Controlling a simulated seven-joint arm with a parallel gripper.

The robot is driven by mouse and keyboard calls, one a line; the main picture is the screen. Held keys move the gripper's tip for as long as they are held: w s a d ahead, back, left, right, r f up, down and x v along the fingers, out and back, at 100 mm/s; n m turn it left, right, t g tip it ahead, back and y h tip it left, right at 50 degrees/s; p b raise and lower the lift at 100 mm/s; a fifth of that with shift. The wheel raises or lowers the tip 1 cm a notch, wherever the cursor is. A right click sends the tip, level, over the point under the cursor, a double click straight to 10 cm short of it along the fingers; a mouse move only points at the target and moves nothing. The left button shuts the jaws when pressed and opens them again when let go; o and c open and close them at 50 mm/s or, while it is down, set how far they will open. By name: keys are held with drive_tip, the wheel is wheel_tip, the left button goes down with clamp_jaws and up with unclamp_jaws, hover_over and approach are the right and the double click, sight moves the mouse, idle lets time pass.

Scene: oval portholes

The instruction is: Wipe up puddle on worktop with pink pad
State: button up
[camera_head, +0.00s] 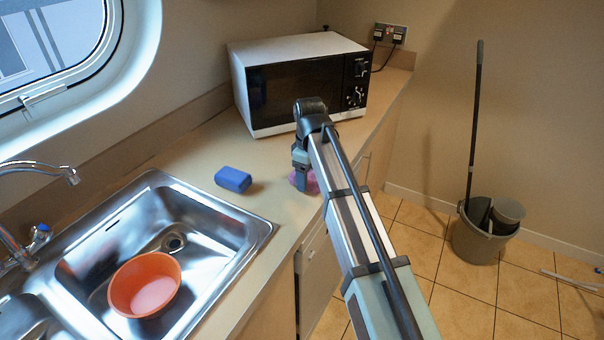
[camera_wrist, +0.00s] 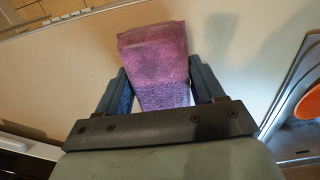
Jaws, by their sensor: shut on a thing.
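The pink pad (camera_wrist: 155,55) is between the two fingers of my gripper (camera_wrist: 160,88) in the wrist view, and my gripper is shut on it. It looks purple-pink and mottled there, with a darker lower half. In the head view the pad (camera_head: 310,182) shows as a small pink patch below my gripper (camera_head: 302,178), at or just above the worktop (camera_head: 265,205) near its front edge. I cannot tell whether it touches the surface. I cannot make out a clear puddle; the wrist view shows only faint darker areas on the worktop that may be shadows.
A blue block-shaped sponge (camera_head: 233,179) lies left of my gripper. A microwave (camera_head: 300,82) stands behind it. The steel sink (camera_head: 255,232) at the left holds an orange bowl (camera_head: 146,285). A grey bucket with a mop (camera_head: 484,238) stands on the tiled floor at the right.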

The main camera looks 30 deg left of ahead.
drive_tip(key=shift+d, duration=0.55)
drive_tip(key=shift+a+r, duration=0.1)
drive_tip(key=shift+a+r, duration=0.7)
drive_tip(key=shift+r, duration=0.55)
drive_tip(key=shift+a+r, duration=0.7)
drive_tip(key=shift+r, duration=0.55)
drive_tip(key=shift+a+r, duration=0.7)
drive_tip(key=shift+r, duration=0.55)
drive_tip(key=shift+a+r, duration=0.35)
drive_tip(key=shift+r, duration=0.3)
drive_tip(key=shift+s+a, duration=0.1)
